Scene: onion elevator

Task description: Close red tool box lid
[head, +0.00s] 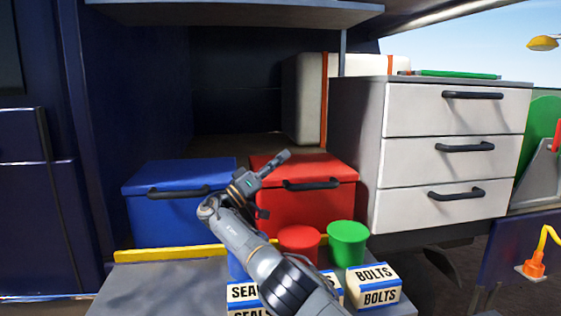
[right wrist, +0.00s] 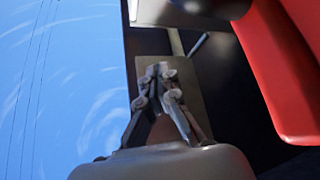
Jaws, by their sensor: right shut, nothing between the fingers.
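The red tool box (head: 300,209) stands on the shelf, right of a blue box. Its red lid (head: 325,168) has a dark handle on the front and looks lowered onto the box; I cannot tell whether a small gap is left. My right gripper (head: 281,160) is shut and empty, over the left part of the lid and hiding some of it. I cannot tell whether it touches the lid. In the right wrist view the shut fingers (right wrist: 158,75) are apart from a red surface (right wrist: 285,65) at the right. My left gripper is not in view.
The blue box (head: 170,220) has a closed lid. Red (head: 299,241) and green (head: 347,243) cups and a BOLTS box (head: 374,288) stand in front on the grey surface. A white drawer cabinet (head: 455,155) stands right. A shelf (head: 235,12) hangs overhead.

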